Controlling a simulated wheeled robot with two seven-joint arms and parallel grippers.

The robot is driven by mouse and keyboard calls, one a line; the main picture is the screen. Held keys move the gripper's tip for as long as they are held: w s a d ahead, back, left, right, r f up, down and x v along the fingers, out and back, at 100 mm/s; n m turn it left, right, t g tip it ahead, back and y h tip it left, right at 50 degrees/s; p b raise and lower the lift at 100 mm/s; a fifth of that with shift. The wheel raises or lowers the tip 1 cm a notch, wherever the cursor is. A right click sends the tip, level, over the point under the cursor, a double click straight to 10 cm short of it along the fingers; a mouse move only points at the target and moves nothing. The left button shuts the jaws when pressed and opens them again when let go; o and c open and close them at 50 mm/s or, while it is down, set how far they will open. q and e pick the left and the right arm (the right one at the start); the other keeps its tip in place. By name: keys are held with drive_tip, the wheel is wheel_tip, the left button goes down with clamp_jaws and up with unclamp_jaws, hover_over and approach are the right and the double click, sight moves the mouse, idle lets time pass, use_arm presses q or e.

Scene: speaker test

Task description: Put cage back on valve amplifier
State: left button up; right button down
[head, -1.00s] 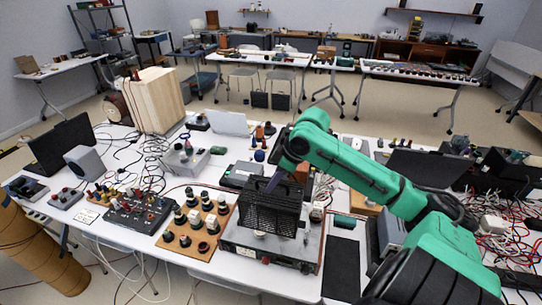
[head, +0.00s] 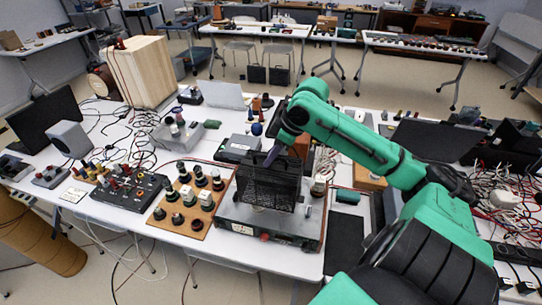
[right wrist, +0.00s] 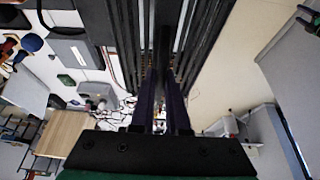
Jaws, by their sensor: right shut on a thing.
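The black wire cage (head: 268,187) stands upright over the front left part of the valve amplifier (head: 312,227), a grey chassis on the white table. Whether the cage rests on the chassis or hangs just above it, I cannot tell. My right gripper (head: 272,155) is shut on the cage at its top. In the right wrist view, the dark fingers (right wrist: 161,98) point down between black bars of the cage (right wrist: 207,35). Some amplifier parts show behind and right of the cage; the rest is hidden. My left gripper is not in view.
A wooden board with several valves (head: 190,205) lies just left of the amplifier. A black control box (head: 132,189) is farther left. A dark mat (head: 344,240) lies at the right. A pale wooden cabinet (head: 148,75) and a laptop (head: 50,122) stand back left.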

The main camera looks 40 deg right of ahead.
sight(271, 166)
wheel_tip(271, 166, down, 3)
drive_tip(key=shift+s+a+r+b, duration=0.1)
drive_tip(key=shift+r+b, duration=0.1)
drive_tip(key=shift+b, duration=1.05)
drive_tip(key=shift+f, duration=1.9)
use_arm(q)
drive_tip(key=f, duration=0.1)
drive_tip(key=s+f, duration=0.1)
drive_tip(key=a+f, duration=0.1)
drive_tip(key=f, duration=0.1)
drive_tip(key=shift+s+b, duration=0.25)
drive_tip(key=shift+b, duration=0.1)
use_arm(e)
drive_tip(key=shift+f, duration=0.95)
use_arm(q)
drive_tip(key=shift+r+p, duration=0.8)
drive_tip(key=shift+p, duration=0.05)
use_arm(e)
drive_tip(key=shift+r, duration=0.3)
drive_tip(key=shift+f, duration=0.35)
drive_tip(key=c, duration=0.8)
unclamp_jaws()
drive_tip(key=shift+c, duration=0.2)
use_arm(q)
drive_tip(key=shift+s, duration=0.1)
